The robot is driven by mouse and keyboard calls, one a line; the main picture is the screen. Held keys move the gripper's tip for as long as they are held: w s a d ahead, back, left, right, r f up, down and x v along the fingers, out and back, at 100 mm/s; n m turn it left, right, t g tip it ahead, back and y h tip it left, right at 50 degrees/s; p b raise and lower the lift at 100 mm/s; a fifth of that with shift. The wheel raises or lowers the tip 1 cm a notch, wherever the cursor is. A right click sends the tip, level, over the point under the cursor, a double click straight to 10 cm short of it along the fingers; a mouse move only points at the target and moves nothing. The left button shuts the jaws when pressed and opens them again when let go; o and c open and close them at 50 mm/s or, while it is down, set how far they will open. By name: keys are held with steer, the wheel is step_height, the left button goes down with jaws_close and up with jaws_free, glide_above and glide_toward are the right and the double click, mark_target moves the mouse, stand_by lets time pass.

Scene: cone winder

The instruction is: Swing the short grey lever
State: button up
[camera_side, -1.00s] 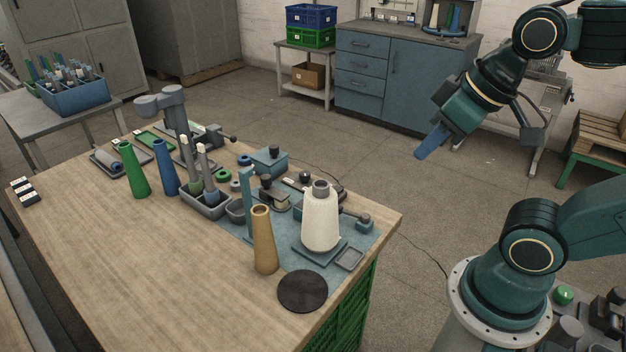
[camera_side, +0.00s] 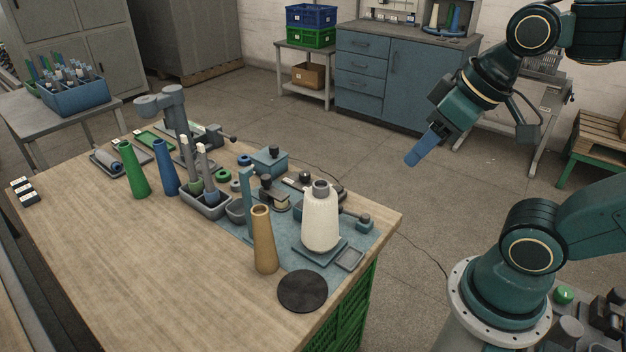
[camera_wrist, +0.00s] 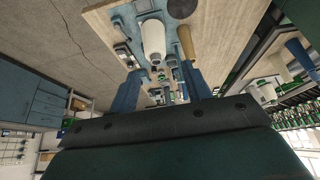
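My gripper (camera_side: 414,156) hangs in the air to the right of the bench, well clear of everything on it. In the wrist view its two blue fingers stand apart with nothing held between them (camera_wrist: 160,78). The winder stands on a blue-grey plate on the bench, with a white yarn cone (camera_side: 320,220) upright on it; the cone also shows in the wrist view (camera_wrist: 153,37).
Green (camera_side: 133,170) and blue (camera_side: 165,168) cones stand farther left. The bench's front left (camera_side: 130,270) is bare. Open floor lies between bench and cabinet (camera_side: 390,80).

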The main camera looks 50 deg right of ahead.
steer(key=w+d+g, duration=0.2)
steer(key=w+d, duration=0.1)
steer(key=w, duration=0.5)
steer(key=m+g+y, duration=0.1)
steer(key=g, duration=0.1)
glide_above(351, 214)
steer(key=w+a, duration=0.1)
steer(key=a, duration=0.2)
step_height(351, 214, down, 13)
steer(key=w+d+f+g+y, duration=0.1)
steer(key=w+d+f, duration=0.1)
steer(key=d+f, duration=0.4)
step_height(351, 214, down, 3)
steer(key=shift+w+f+m, duration=0.1)
steer(key=shift+w+m, duration=0.1)
steer(key=shift+m, duration=0.2)
steer(key=a+f, duration=0.1)
steer(key=f, duration=0.3)
steer(key=a+f, duration=0.1)
steer(key=f, duration=0.8)
steer(key=shift+w+a+f, duration=0.2)
steer(key=shift+a+f, duration=0.05)
steer(key=shift+a, duration=0.15)
jaws_close()
